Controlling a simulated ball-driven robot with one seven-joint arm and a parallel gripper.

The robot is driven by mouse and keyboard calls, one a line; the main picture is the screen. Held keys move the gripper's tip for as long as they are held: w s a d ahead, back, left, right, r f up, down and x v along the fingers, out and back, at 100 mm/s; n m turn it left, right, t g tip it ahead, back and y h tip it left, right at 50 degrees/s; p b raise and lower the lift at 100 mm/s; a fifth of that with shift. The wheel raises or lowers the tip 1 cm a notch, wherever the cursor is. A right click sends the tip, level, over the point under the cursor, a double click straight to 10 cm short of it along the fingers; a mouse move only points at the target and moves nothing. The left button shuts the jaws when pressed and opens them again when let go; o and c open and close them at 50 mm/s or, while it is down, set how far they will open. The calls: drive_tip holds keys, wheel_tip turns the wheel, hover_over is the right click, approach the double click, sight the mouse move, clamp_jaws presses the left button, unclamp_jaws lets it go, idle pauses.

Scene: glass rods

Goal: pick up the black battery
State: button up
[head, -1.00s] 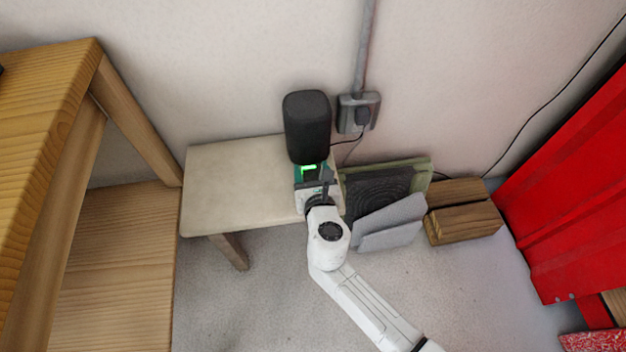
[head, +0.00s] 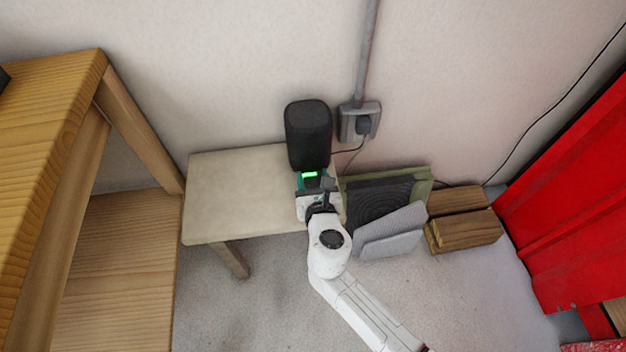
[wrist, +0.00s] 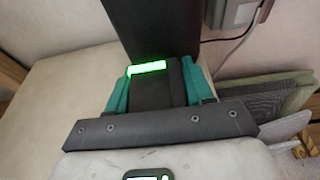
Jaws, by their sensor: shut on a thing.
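The black battery (wrist: 158,92) is a small dark block with a lit green strip along its top edge in the wrist view. It also shows in the head view (head: 312,183), small and partly hidden by my arm. My gripper (wrist: 160,90) has teal finger pads on both sides of the battery and is shut on it. In the head view my gripper (head: 313,184) is at the right end of a pale low table. The battery is right up against a tall black rounded unit (head: 308,135) behind it. I cannot tell whether the two touch.
The pale table (head: 235,195) is bare left of the gripper. A cable runs from near the black unit to a wall socket (head: 359,121). Dark and grey panels (head: 392,232) lean to the right, beside wooden blocks (head: 462,217). A wooden shelf (head: 45,95) stands at left, a red panel (head: 575,200) at right.

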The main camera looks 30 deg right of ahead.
wheel_tip(320, 180, up, 3)
drive_tip(key=shift+f+p, duration=0.1)
drive_tip(key=shift+p, duration=0.7)
drive_tip(key=s+r+p, duration=0.1)
drive_tip(key=s+r, duration=0.1)
drive_tip(key=s+r+p, duration=0.2)
drive_tip(key=r, duration=0.1)
drive_tip(key=shift+s+a+r+p, duration=0.1)
drive_tip(key=shift+s+r+p, duration=0.05)
drive_tip(key=shift+p, duration=0.15)
drive_tip(key=s+r+p, duration=0.2)
drive_tip(key=s+r, duration=0.2)
drive_tip(key=s, duration=0.5)
drive_tip(key=shift+s+a, duration=0.25)
drive_tip(key=shift+s, duration=0.1)
drive_tip(key=shift+r, duration=0.1)
